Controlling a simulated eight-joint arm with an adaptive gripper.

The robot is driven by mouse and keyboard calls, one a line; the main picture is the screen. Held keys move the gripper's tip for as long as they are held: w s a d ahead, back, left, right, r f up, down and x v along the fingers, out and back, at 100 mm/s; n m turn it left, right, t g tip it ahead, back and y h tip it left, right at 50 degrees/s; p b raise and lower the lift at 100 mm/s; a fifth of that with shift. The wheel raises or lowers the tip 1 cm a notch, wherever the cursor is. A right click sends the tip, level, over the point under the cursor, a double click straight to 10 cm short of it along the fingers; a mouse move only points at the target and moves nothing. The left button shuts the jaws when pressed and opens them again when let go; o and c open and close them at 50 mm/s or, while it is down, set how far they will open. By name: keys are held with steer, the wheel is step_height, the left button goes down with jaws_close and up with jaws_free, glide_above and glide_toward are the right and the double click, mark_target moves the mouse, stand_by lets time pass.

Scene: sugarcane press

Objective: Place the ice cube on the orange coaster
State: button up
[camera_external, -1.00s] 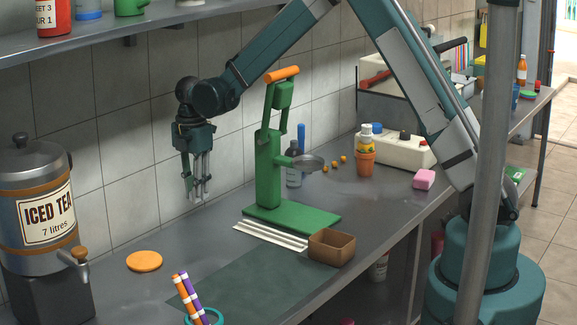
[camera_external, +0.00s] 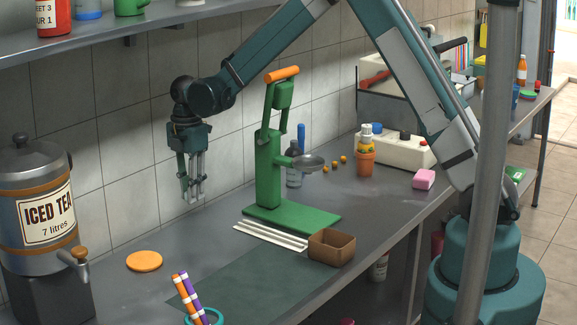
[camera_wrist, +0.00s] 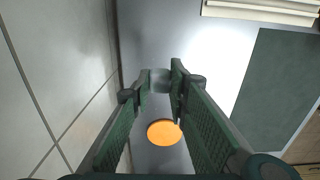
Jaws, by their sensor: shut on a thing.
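My gripper (camera_external: 192,198) hangs pointing down above the counter, between the green press and the orange coaster, near the tiled wall. In the wrist view its fingers (camera_wrist: 160,82) are closed on a small greyish translucent block, which looks like the ice cube (camera_wrist: 160,80). In the external view the cube is too small to make out between the fingers. The orange coaster (camera_external: 145,261) is a flat round disc lying bare on the counter, lower and to the left of my gripper. It also shows in the wrist view (camera_wrist: 163,133), beyond the fingertips.
The green press (camera_external: 268,170) stands right of my gripper, with pale strips (camera_external: 270,235) and a brown box (camera_external: 331,247) by its base. The iced tea dispenser (camera_external: 40,215) stands left of the coaster. Striped sticks in a teal holder (camera_external: 190,295) stand in front.

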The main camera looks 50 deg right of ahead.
steer(key=r, duration=0.1)
glide_above(144, 259)
steer(key=shift+r, duration=0.1)
steer(key=shift+f, duration=3.15)
steer(key=shift+f+b, duration=0.35)
steer(key=shift+f, duration=1.5)
steer(key=shift+f, duration=0.15)
steer(key=o, duration=0.7)
